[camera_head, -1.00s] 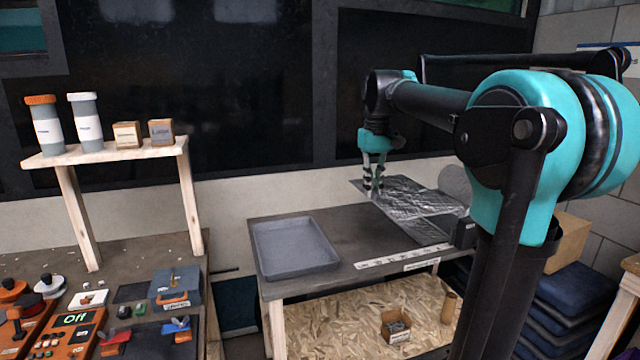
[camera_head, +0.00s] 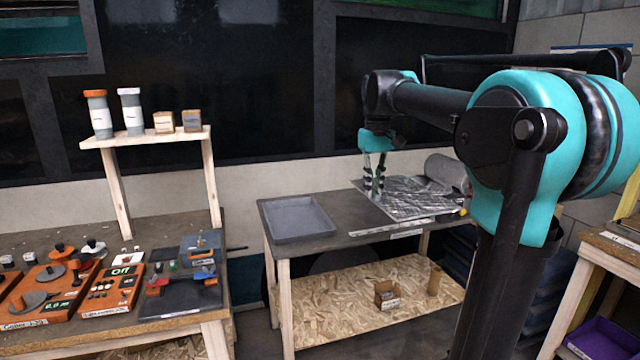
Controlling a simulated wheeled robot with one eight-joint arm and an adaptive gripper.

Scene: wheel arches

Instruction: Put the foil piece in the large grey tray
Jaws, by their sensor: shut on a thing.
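The foil piece (camera_head: 408,197) is a crinkled silver sheet at the right part of the dark tabletop. My gripper (camera_head: 376,192) points down at the sheet's left part and is shut on it. Whether the sheet touches the table or hangs just above it is hard to tell. The large grey tray (camera_head: 299,236) is empty and lies on the left part of the same table, to the left of my gripper and the foil piece.
A grey roll (camera_head: 446,171) lies behind the foil. A white labelled strip (camera_head: 392,227) runs along the table's front edge. A small cardboard box (camera_head: 387,294) stands on the lower shelf. The left bench (camera_head: 170,325) holds orange devices. A wooden riser (camera_head: 150,137) carries jars and small boxes.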

